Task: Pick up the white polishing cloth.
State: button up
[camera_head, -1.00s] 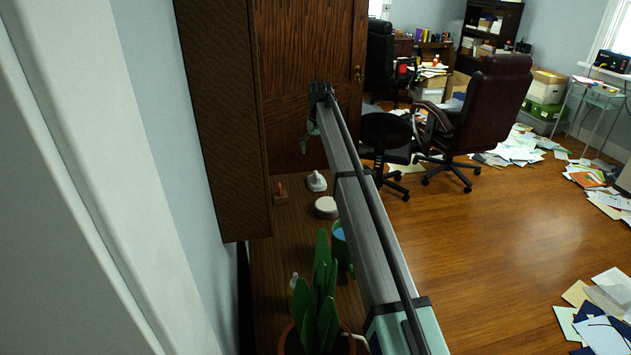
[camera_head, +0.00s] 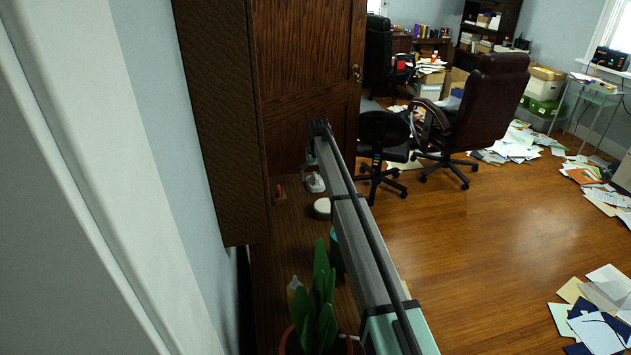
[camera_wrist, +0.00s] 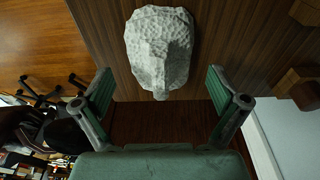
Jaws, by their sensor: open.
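The white polishing cloth (camera_wrist: 158,48) is a lumpy, textured white shape on a dark wooden surface at the top middle of the wrist view. In the head view it appears as a small pale shape (camera_head: 316,184) near the end of my arm, partly hidden. My gripper (camera_wrist: 160,88) is open, its green-padded fingers apart to the left and right. The cloth's narrow end points toward the space between the fingers, and nothing is held. In the head view my gripper (camera_head: 309,163) is small, just above the cloth and mostly behind the arm.
A brown wooden object (camera_head: 279,193) is left of the cloth and a round white object (camera_head: 322,207) is nearer. A potted plant (camera_head: 318,308) stands at the near end of the wooden surface. A tall brown cabinet side (camera_head: 215,120) hangs close on the left. Chairs stand right.

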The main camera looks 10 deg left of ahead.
aim_at(316, 175)
jog(key=shift+f, duration=0.3)
jog(key=shift+r, duration=0.1)
grip_shut()
jog(key=shift+s, duration=0.1)
notch_tip(316, 175, up, 20)
jog(key=b, duration=0.4)
jog(key=c, duration=1.8)
grip_release()
grip_shut()
